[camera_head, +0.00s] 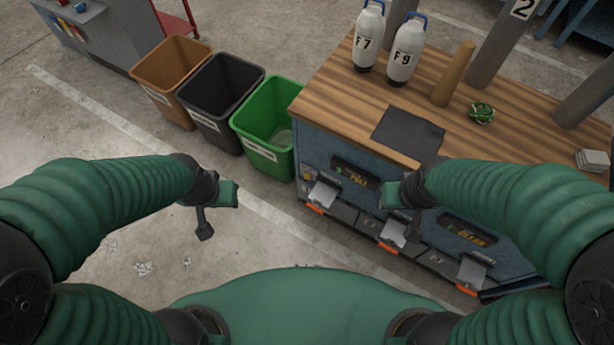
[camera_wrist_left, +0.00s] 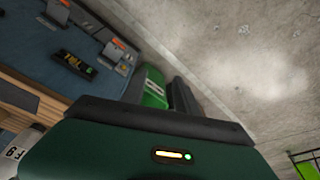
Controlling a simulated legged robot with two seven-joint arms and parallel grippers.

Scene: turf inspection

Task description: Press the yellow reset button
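A small yellow spot (camera_head: 307,176), which may be the yellow reset button, shows on the blue front of the workbench, left of a dark display (camera_head: 355,173). It is too small to be sure. My left gripper (camera_head: 212,212) hangs over the floor, left of the bench and apart from it. My right gripper (camera_head: 402,198) is in front of the bench front and hides part of it. Neither gripper visibly holds anything, and their finger openings are unclear. In the left wrist view my green gripper housing fills the bottom, with the display (camera_wrist_left: 74,65) beyond it; no yellow button is clear there.
Grey dispensers with orange edges (camera_head: 393,236) project from the front.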

